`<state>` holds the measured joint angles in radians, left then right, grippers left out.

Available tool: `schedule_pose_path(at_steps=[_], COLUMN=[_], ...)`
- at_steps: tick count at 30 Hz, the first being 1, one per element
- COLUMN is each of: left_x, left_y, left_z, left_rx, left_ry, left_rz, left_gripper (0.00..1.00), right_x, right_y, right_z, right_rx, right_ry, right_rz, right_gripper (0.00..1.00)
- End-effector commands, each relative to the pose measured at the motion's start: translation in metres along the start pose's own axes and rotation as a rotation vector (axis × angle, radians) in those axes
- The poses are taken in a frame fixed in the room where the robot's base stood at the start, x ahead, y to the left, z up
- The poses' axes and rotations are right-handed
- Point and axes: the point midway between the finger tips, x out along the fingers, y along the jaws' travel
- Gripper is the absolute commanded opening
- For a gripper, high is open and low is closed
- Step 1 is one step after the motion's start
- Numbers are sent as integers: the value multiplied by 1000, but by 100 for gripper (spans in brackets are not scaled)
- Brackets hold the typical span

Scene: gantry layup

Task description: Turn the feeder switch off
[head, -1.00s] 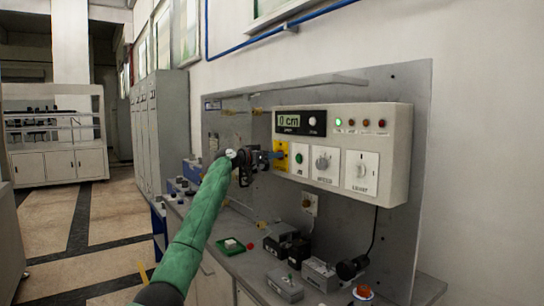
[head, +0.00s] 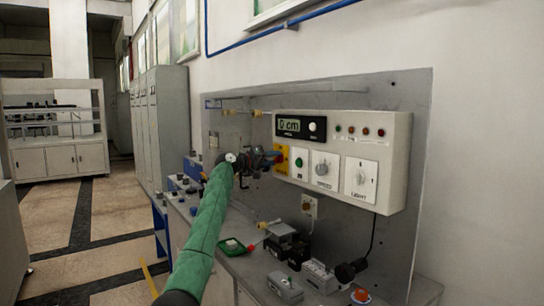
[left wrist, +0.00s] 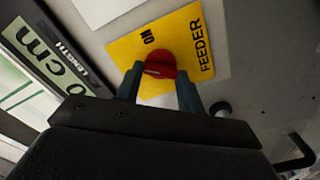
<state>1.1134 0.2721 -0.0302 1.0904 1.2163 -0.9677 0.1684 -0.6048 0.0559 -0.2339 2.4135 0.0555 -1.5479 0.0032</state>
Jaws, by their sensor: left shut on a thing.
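The feeder switch is a red rotary knob (left wrist: 160,65) on a yellow plate (left wrist: 195,30) marked FEEDER and ON. In the left wrist view the fingers of my left gripper (left wrist: 158,88) are shut on the knob, one on each side. A pale mark on the knob points to the left of that picture, not at the ON label. In the head view my left gripper (head: 266,160) reaches the yellow plate (head: 282,161) at the left end of the control box and hides part of it. My right gripper is not in view.
The pale control box (head: 400,160) carries a 0 cm display (head: 291,125), a speed dial (head: 322,168), a light switch (head: 361,179) and several small lamps that look unlit. Small blocks and a green tray (head: 233,247) lie on the bench below.

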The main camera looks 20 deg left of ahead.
Motion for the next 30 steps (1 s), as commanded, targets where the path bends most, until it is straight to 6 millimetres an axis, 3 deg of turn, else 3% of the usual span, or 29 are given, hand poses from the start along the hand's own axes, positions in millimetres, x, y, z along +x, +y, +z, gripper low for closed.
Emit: schedule_pose_path(at_steps=[6, 16, 30], left_x=[-2, -2, -2], left_y=[3, 2, 0], left_z=[-5, -5, -4], left_rx=[-201, -425, -620], left_ry=[6, 7, 7], left_rz=[1, 3, 2], left_gripper=[15, 15, 15], right_x=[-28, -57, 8], right_y=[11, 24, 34], right_z=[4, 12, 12], right_rx=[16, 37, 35], right_ry=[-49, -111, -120], right_rz=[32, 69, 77], right_gripper=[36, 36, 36])
